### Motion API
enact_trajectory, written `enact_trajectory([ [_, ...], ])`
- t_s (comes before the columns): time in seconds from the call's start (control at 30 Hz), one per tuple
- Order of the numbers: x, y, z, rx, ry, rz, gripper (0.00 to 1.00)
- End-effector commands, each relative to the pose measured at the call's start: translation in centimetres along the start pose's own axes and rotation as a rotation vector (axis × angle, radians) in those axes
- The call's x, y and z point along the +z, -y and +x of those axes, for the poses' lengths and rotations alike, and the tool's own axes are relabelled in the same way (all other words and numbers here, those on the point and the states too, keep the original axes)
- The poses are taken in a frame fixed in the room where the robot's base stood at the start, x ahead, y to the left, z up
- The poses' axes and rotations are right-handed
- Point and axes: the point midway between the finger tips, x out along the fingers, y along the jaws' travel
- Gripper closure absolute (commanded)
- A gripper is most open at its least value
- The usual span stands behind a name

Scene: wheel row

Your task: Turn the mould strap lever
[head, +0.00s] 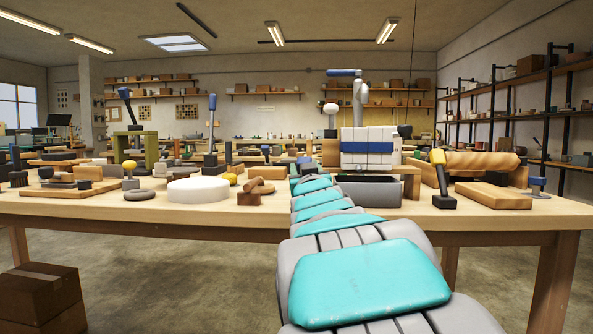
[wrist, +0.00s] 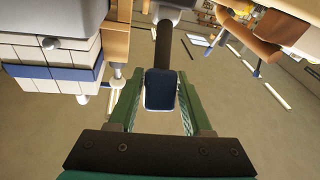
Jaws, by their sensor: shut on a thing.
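A lever (wrist: 161,90) with a dark shaft and a dark blue grip hangs centrally in that view. My gripper (wrist: 161,76) has a green finger on each side of the grip and is shut on it. In the head view my arm covers the gripper and I cannot make out the held lever there.
A wooden block with a white knob (head: 331,108) stands left of the mould and close beside the lever. A yellow-handled lever (head: 438,170) and a wooden board (head: 495,196) lie right. A white disc (head: 198,190) and small wooden parts sit left on the table (head: 100,212).

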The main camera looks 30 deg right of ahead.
Motion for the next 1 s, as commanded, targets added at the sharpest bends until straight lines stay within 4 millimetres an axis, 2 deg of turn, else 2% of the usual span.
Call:
enact_trajectory([
  [0.4, 0.21, -0.12, 0.05, 0.0, -0.002, -0.001, 1.0],
  [0.43, 0.22, -0.11, 0.05, 0.0, -0.002, -0.001, 0.48],
  [0.53, 0.21, -0.11, 0.05, 0.0, -0.002, -0.001, 0.39],
  [0.83, 0.17, -0.1, -0.03, 0.0, -0.003, 0.0, 0.39],
  [1.0, 0.29, 0.05, -0.75, -0.001, -0.004, 0.0, 0.39],
])
